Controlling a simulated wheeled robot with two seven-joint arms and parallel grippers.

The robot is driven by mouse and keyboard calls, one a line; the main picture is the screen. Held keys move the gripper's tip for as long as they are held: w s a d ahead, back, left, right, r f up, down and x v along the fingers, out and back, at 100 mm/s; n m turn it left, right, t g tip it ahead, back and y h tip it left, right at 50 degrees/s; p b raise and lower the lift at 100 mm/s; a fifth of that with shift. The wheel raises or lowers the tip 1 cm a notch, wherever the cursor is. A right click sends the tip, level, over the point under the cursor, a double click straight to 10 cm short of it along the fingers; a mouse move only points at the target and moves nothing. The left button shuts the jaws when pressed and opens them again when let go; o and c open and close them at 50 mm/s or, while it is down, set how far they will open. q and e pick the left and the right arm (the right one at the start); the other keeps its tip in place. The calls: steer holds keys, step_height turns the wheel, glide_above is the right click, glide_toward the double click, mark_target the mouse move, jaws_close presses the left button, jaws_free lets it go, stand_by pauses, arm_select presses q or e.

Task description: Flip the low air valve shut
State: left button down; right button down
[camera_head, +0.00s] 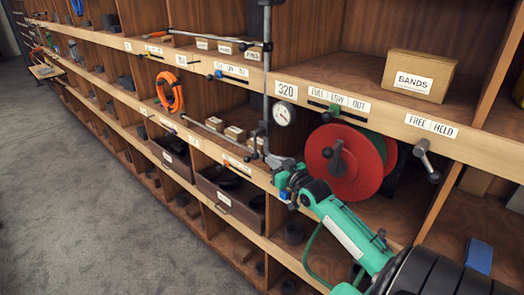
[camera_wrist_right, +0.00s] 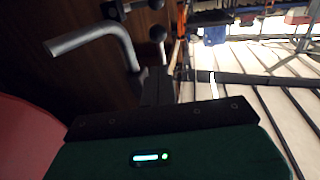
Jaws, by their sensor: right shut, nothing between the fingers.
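A grey vertical pipe (camera_head: 267,80) runs down the front of the shelving, with a round white gauge (camera_head: 283,114) beside it. My right gripper (camera_head: 273,161) is at the pipe's lower end, shut and empty. The low valve cannot be told apart clearly there; my gripper and wrist cover that spot. In the right wrist view, my gripper (camera_wrist_right: 157,82) points away from the camera. A grey bent bar (camera_wrist_right: 95,40) and black round knobs (camera_wrist_right: 157,34) show beyond it; whether they touch it cannot be told. My left gripper is out of view.
A red reel (camera_head: 345,165) sits close to the right of my wrist. A crank handle (camera_head: 427,160) sticks out below the FREE/HELD label (camera_head: 432,125). A BANDS box (camera_head: 418,76) stands on the upper shelf. The grey floor (camera_head: 90,190) at left is clear.

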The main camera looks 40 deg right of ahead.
steer(key=w+p, duration=0.2)
steer(key=w, duration=0.4)
steer(key=shift+d, duration=0.3)
